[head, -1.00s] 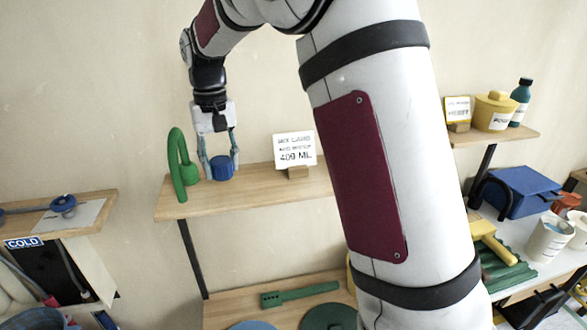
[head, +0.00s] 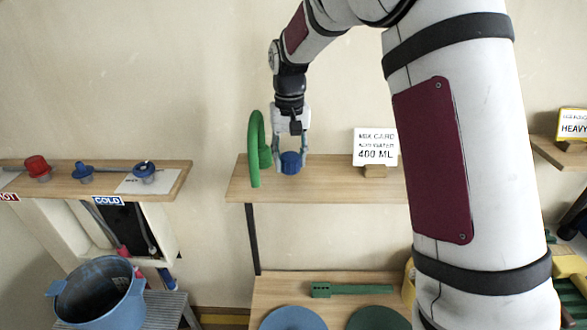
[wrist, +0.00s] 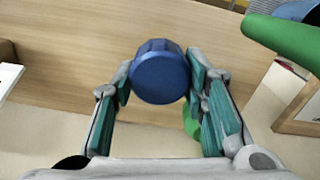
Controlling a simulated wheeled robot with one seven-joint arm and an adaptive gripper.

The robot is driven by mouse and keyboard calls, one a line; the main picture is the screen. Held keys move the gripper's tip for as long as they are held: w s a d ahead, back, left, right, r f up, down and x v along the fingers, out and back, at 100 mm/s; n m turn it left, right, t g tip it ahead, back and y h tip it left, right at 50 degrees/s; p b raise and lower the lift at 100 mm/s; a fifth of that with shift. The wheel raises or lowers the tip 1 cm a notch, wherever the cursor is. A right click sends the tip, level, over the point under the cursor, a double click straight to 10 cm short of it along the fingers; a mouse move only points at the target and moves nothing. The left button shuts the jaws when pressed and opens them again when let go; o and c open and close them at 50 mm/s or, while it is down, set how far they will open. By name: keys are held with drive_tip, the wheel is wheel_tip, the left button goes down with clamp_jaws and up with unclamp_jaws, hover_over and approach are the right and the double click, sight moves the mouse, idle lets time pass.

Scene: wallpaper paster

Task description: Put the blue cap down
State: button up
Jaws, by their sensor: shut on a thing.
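The blue cap (head: 291,162) is held between the fingers of my gripper (head: 290,154) at the middle shelf (head: 325,184), right of the green loop-shaped thing. In the wrist view the cap (wrist: 161,74) sits between the two teal-padded fingers (wrist: 163,90), its round face towards the camera and the wooden board behind it. The gripper is shut on the cap. I cannot tell whether the cap touches the shelf.
The green loop-shaped thing (head: 256,148) stands close left of my gripper. A "400 ML" card (head: 375,147) stands to the right. The left shelf (head: 112,184) holds a red cap (head: 37,167) and two blue fittings. A blue bucket (head: 100,294) is below.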

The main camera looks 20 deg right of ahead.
sight(290, 182)
drive_tip(key=shift+f+p, duration=0.4)
drive_tip(key=shift+f, duration=1.55)
drive_tip(key=shift+f, duration=0.1)
drive_tip(key=o, duration=1.3)
